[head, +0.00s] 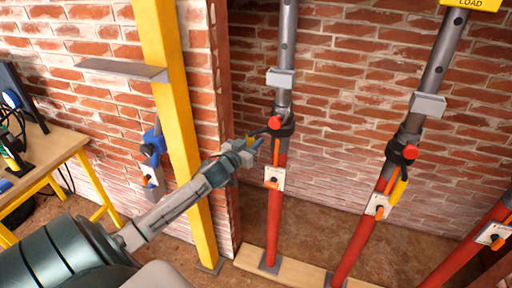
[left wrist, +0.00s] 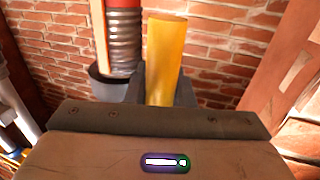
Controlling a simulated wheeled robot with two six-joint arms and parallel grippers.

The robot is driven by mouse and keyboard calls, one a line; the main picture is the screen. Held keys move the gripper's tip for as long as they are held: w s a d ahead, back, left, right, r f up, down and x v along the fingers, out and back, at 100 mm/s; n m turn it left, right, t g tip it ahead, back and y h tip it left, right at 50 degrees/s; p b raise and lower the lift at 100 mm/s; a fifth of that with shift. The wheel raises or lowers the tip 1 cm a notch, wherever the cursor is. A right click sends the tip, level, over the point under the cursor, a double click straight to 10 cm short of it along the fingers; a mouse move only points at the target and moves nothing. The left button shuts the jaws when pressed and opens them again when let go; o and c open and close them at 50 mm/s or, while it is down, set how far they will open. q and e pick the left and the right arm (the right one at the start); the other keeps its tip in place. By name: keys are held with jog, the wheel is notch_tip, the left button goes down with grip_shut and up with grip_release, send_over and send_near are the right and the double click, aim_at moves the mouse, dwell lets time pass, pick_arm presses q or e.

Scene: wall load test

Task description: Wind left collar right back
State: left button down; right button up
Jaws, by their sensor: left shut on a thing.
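The left prop has a red lower tube (head: 272,215), a grey upper tube (head: 287,50) and a dark collar (head: 284,130) with a red knob (head: 275,122). My left gripper (head: 249,148) is beside this collar, on its left. In the left wrist view its jaws (left wrist: 162,85) are shut on a yellow handle (left wrist: 166,50). The dark collar (left wrist: 110,88) and a grey threaded screw (left wrist: 124,45) show just left of the handle. In the head view the gripper mostly hides the handle. My right gripper is out of view.
A second prop (head: 358,235) with its own collar (head: 403,145) and yellow handle stands to the right, and part of another at far right. A yellow post (head: 178,120) stands left, close behind my left arm. A workbench (head: 45,148) is at far left.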

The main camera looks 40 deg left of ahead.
pick_arm(q)
jog(key=shift+w+a+r, duration=0.1)
jog(key=shift+w+a, duration=0.2)
jog(key=shift+a, duration=0.05)
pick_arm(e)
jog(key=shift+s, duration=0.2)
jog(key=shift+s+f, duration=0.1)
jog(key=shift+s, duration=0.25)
pick_arm(q)
jog(key=c, duration=1.2)
grip_release()
jog(key=shift+w, duration=0.15)
jog(key=shift+c, duration=0.2)
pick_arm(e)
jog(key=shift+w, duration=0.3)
